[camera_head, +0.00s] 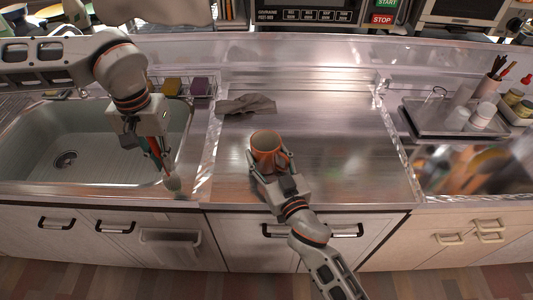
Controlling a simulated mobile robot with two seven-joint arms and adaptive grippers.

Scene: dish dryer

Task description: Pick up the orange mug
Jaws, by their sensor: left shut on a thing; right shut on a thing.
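The orange mug (265,141) stands at the middle-left of the metal counter, its open top facing up. My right gripper (269,164) comes from the counter's front edge and is shut on the mug at its near side; the fingers cover part of its lower wall. I cannot tell whether the mug touches the counter. My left gripper (150,148) is over the right side of the sink, shut on a brush (173,184) whose bristles point down near the sink's front right rim.
A sink (100,165) lies at left, with sponges (171,86) behind it. A grey cloth (246,104) lies behind the mug. A tray (430,119) with cups and jars stands at right. The counter right of the mug is clear.

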